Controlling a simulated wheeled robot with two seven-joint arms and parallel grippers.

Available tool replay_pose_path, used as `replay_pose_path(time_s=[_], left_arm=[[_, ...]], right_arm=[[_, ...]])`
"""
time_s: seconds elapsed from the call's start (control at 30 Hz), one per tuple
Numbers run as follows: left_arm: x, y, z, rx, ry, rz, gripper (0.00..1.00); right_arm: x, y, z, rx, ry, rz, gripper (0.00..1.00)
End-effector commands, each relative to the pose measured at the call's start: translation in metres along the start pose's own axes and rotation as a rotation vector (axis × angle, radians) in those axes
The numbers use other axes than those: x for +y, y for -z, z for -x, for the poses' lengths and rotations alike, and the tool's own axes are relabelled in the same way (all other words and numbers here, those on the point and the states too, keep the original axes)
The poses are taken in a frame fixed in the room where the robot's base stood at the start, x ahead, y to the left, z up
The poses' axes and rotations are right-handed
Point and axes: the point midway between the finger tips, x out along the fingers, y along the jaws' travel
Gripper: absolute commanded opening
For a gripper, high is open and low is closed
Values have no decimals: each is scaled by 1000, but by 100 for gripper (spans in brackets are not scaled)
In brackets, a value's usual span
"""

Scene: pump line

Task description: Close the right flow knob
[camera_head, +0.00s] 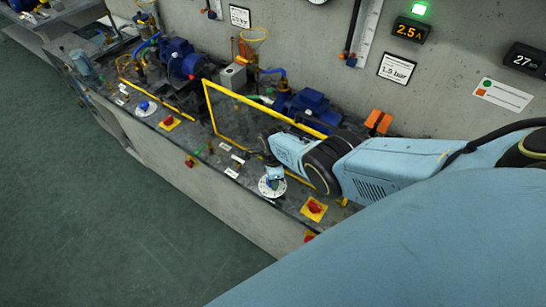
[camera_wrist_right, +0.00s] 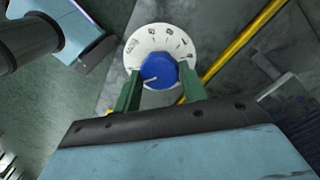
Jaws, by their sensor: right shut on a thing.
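The right flow knob (camera_wrist_right: 158,72) is blue with a white pointer line, on a round white dial (camera_wrist_right: 150,40) with numbers. In the right wrist view the pointer line aims to the lower left. My right gripper (camera_wrist_right: 160,78) has its two green fingers on either side of the knob, shut on it. In the head view the same dial (camera_head: 264,188) sits near the front edge of the bench, with my right gripper (camera_head: 273,174) over it, hiding most of the knob. My left gripper is not in view.
A red knob on a yellow plate (camera_head: 314,208) is to the right of the dial. A yellow rail frame (camera_head: 232,138) and blue pumps (camera_head: 306,104) stand behind. Another blue knob (camera_head: 144,107) is farther left. A display (camera_head: 409,30) reads 2.5 A under a lit green lamp (camera_head: 419,9).

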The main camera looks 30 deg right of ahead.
Motion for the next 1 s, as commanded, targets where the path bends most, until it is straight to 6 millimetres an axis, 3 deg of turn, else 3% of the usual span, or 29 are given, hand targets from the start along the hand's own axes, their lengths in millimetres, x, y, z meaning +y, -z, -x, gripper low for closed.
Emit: replay_pose_path(time_s=[0.4, 0.93, 0.97, 1.0], left_arm=[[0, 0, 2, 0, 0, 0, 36], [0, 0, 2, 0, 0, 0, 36], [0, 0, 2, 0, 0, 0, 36], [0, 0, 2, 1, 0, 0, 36]], right_arm=[[-1, 2, 1, 4, 2, -182, 19], [-1, 3, 1, 4, 3, -208, 19], [-1, 3, 1, 4, 3, -208, 43], [-1, 3, 1, 4, 2, -207, 48]])
